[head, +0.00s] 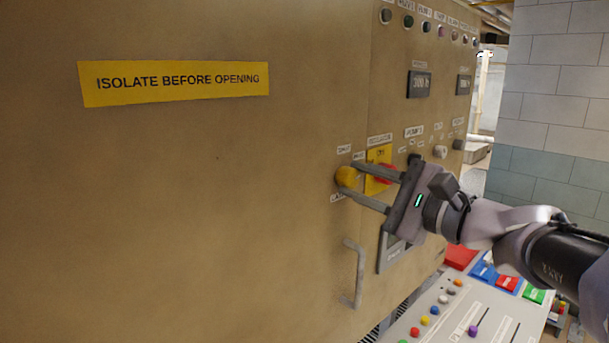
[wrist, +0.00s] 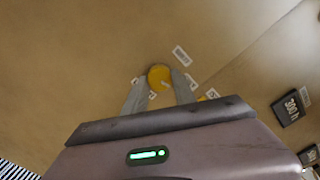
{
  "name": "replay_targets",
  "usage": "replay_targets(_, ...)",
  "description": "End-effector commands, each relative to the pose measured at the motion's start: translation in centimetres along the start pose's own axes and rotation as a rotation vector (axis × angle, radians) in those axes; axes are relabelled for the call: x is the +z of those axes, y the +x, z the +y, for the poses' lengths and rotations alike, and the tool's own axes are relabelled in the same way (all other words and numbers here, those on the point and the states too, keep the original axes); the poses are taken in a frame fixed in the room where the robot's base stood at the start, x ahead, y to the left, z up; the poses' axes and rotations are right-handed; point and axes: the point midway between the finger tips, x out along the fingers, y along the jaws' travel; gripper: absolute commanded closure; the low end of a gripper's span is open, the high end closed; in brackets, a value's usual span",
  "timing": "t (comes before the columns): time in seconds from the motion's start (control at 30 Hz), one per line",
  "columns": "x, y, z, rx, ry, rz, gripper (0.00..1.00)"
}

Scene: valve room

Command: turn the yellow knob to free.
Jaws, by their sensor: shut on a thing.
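The yellow knob (head: 345,177) is on the tan cabinet front in the head view, with small white labels around it. In the wrist view the yellow knob (wrist: 159,76) shows between my fingertips, with a pale mark on its face. My gripper (head: 351,178) reaches in from the right and is shut on the knob, one finger above and one below. My gripper also shows in the wrist view (wrist: 160,88), with a finger on each side of the knob. The label words near the knob are too small to read surely.
A red switch on a yellow plate (head: 377,157) sits just right of the knob, behind my fingers. A door handle (head: 354,273) sticks out below. A sloped console (head: 440,310) with coloured buttons stands at the lower right. A display (head: 419,84) is above.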

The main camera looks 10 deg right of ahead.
Motion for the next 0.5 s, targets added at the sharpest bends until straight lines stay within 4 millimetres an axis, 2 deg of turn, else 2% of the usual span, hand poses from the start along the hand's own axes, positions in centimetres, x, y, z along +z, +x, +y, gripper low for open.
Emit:
replay_targets(0.2,0.1,0.01,-0.08,-0.003,0.13,0.003,1.0)
replay_targets(0.5,0.05,0.0,0.01,-0.006,0.225,0.005,1.0)
